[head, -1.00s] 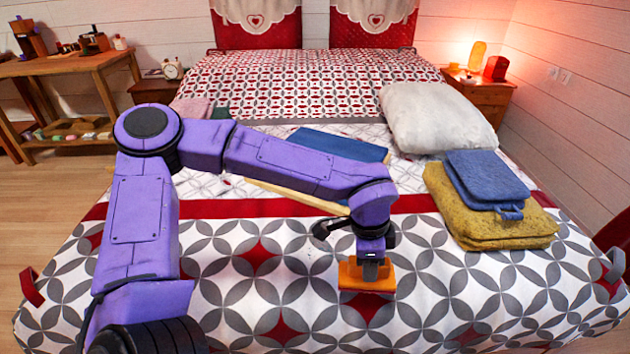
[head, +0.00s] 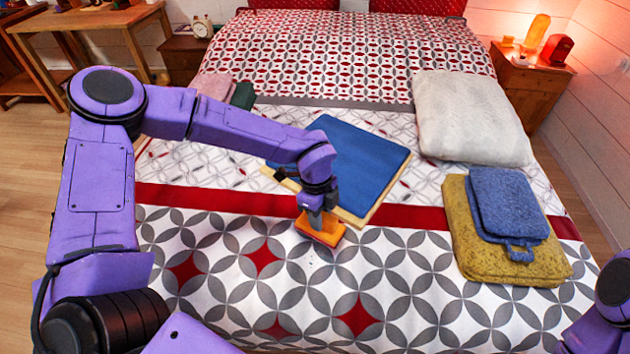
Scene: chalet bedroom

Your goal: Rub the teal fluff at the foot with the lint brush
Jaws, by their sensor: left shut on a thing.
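My left gripper (head: 316,208) is shut on the orange lint brush (head: 321,229). The brush is low over the patterned cover near the foot of the bed (head: 210,275), just in front of the red stripe. I cannot tell whether it touches the cloth. Tiny dark specks show on the cover just below the brush, too small to identify. I cannot make out any teal fluff; the brush and gripper may hide it. Of my right arm only a purple part shows at the lower right edge; its gripper is out of view.
A blue board-like item with a pale edge (head: 350,160) lies just behind the brush. Folded yellow (head: 470,255) and blue (head: 508,205) cloths lie to the right, with a white pillow (head: 470,118) behind.

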